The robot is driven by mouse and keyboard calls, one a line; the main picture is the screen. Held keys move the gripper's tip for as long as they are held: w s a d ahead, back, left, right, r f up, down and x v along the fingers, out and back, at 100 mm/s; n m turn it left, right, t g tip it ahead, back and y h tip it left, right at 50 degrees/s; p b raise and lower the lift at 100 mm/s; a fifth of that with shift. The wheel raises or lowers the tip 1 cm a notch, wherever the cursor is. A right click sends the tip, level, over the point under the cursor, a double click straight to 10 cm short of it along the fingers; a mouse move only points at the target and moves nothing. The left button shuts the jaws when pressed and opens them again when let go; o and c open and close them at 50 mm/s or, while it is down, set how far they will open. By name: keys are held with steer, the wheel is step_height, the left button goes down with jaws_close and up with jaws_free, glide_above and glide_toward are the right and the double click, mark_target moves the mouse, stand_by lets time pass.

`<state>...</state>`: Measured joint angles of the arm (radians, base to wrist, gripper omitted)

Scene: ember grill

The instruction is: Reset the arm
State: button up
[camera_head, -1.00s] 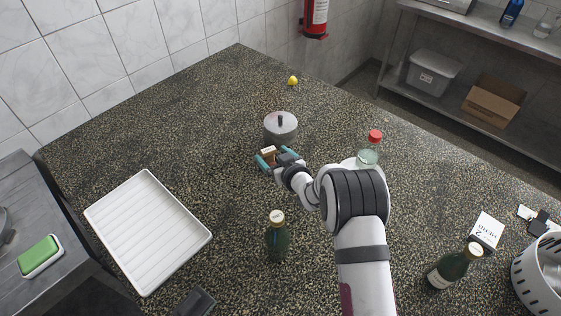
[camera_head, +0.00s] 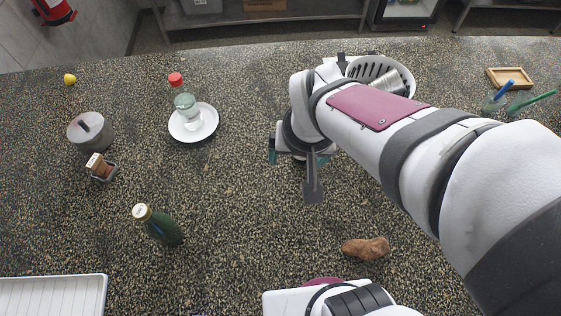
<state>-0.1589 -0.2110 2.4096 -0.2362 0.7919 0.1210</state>
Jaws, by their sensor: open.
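My gripper (camera_head: 299,158) is in the middle of the view, with teal fingers spread apart over the speckled counter (camera_head: 245,215). The fingers are partly hidden by my wrist, and I see nothing held between them. My arm reaches in from the lower right. The gripper is to the right of the white plate (camera_head: 208,128) and well away from the small brown block in a grey holder (camera_head: 99,166) at the left.
A brown potato-like lump (camera_head: 366,248) lies in front. A white basket (camera_head: 402,78) is partly behind my arm. The counter's centre is largely clear.

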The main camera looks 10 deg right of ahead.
steer(key=s+r+m+g+y, duration=0.1)
steer(key=s+m+g, duration=0.2)
steer(key=s, duration=1)
steer(key=shift+s+d+r+m+y, duration=0.2)
steer(key=shift+s+r+m+y, duration=0.1)
steer(key=shift+s+m, duration=0.15)
